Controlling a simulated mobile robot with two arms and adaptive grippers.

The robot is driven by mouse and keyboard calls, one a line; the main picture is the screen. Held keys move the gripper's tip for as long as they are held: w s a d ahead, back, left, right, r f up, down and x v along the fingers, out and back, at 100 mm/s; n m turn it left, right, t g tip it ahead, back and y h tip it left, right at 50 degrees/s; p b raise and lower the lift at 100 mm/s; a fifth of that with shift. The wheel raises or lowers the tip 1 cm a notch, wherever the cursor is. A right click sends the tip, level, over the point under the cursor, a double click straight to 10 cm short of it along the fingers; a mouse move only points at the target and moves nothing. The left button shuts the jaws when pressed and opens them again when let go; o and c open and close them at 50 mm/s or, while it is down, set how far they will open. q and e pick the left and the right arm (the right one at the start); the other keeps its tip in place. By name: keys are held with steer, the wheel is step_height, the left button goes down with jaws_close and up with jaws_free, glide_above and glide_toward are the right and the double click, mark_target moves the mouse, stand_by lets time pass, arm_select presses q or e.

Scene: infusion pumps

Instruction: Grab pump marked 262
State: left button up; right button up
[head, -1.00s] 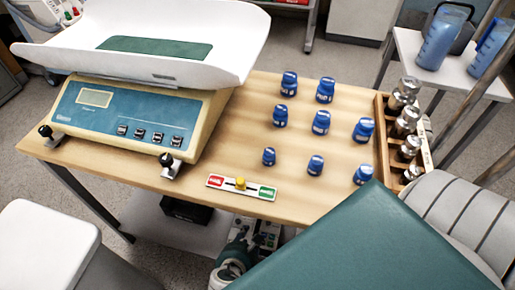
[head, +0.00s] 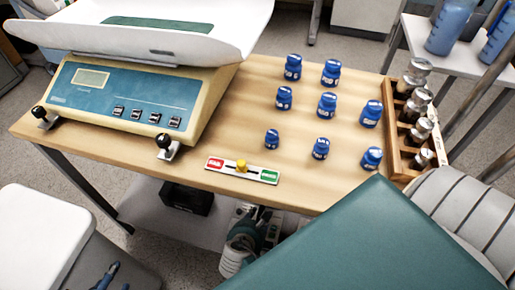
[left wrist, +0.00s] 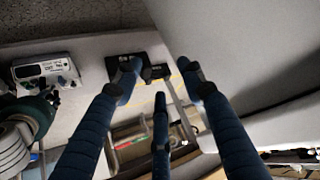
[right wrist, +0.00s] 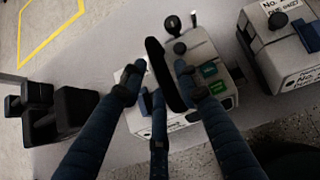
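No marking 262 is readable in any view. In the right wrist view a pale pump (right wrist: 215,62) with green labels and a dark handle (right wrist: 165,75) lies beyond my right gripper (right wrist: 160,72). Its fingers are apart on either side of the handle; I cannot tell whether they touch it. A second pump (right wrist: 290,50) stands to its right with a "No." label, partly cut off. In the left wrist view another pump (left wrist: 45,72) lies at the left, its label too small to read. My left gripper (left wrist: 158,68) is open and empty; it shows at the head view's lower left (head: 108,275).
The wooden table (head: 220,205) holds a scale (head: 120,100), several blue bottles (head: 327,105) and a wooden rack of weights (head: 398,160).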

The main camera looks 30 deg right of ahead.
arm_select(q)
steer(key=w+r, duration=0.1)
steer(key=w+d+r+t, duration=0.1)
steer(key=w+r+t, duration=0.1)
steer(key=w, duration=0.1)
steer(key=shift+d+r+h+b, duration=0.1)
steer(key=shift+d+h+b, duration=0.2)
steer(key=shift+h, duration=0.1)
arm_select(e)
steer(key=shift+x, duration=0.9)
arm_select(q)
steer(key=shift+a, duration=0.1)
arm_select(e)
jaws_close()
steer(key=shift+w+r, duration=0.1)
steer(key=shift+r, duration=0.05)
